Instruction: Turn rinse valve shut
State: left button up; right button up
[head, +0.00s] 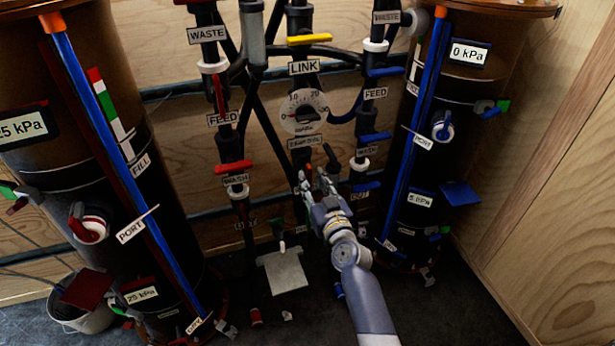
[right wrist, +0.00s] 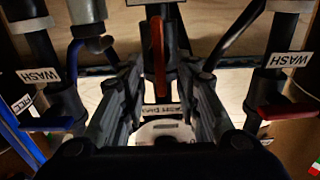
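My right gripper (head: 317,182) is raised in front of the middle pipe of the rear plumbing, below the round dial (head: 305,111). In the right wrist view its two fingers (right wrist: 159,76) are spread apart. A red lever handle (right wrist: 157,55) stands upright in the gap between them, on the dark middle pipe. I cannot tell whether the fingers touch it. A small label below the handle is too blurred to read for certain, and no label clearly reads rinse. In the head view my gripper and wrist partly cover this spot. My left gripper is not in view.
A red lever (head: 233,167) sits on the left pipe and a blue lever (head: 367,187) on the right one. A yellow lever (head: 309,40) lies above the LINK label. Large dark filter columns stand left (head: 70,140) and right (head: 455,130). A pale pedal plate (head: 285,273) is below.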

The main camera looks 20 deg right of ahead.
aim_at(311, 178)
jog(key=shift+w, duration=1.65)
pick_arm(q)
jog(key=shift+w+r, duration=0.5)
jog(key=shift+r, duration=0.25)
pick_arm(e)
grip_shut()
